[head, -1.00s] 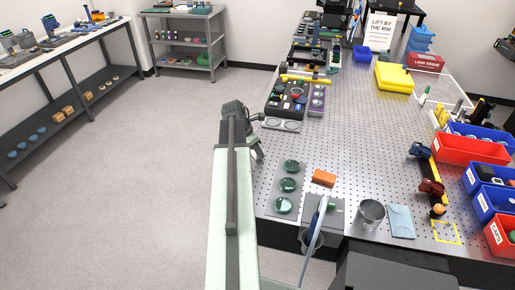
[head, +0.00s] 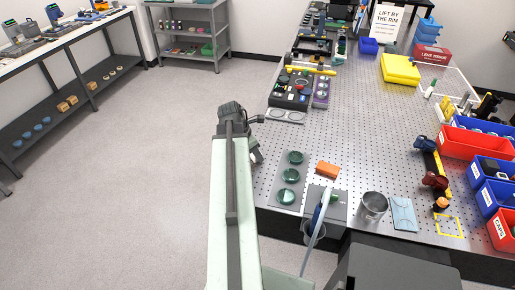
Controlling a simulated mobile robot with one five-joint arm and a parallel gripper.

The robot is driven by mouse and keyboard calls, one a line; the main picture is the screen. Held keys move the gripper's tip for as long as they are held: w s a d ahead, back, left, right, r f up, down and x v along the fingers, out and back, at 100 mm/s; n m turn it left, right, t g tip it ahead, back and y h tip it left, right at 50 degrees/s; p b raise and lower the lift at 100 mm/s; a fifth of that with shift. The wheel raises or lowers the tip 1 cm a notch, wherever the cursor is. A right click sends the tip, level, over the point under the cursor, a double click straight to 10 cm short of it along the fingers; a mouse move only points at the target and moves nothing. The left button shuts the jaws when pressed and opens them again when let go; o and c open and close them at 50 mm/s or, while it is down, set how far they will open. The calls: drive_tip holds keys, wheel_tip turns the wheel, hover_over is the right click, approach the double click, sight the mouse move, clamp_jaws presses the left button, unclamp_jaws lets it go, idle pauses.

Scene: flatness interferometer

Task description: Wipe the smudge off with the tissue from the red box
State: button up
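The red box (head: 433,57), marked "LENS TISSUE", stands near the far right of the perforated metal table; no tissue can be made out at it. No smudge can be made out in this view. Green glass discs (head: 291,175) lie in a row on a grey plate near the table's front left. The dark end of my arm (head: 236,118) is beside the table's left edge, far from the red box. My gripper's fingers are too small and dark to make out, and nothing is clearly seen in them.
An orange block (head: 327,169), a metal cup (head: 373,207) and a light blue packet (head: 403,215) are near the front edge. A yellow case (head: 400,69) sits before the red box. Blue and red bins (head: 474,143) line the right. Floor on the left is clear.

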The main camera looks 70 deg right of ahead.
sight(265, 140)
drive_tip(key=shift+a, duration=0.4)
drive_tip(key=shift+f, duration=0.2)
drive_tip(key=shift+r, duration=0.15)
drive_tip(key=shift+d, duration=0.45)
drive_tip(key=shift+w+d, duration=0.15)
drive_tip(key=shift+d, duration=2.6)
drive_tip(key=shift+w+d, duration=0.15)
drive_tip(key=shift+d, duration=2.55)
drive_tip(key=shift+a, duration=0.1)
wheel_tip(265, 140, up, 6)
drive_tip(key=p, duration=0.6)
drive_tip(key=shift+r, duration=0.15)
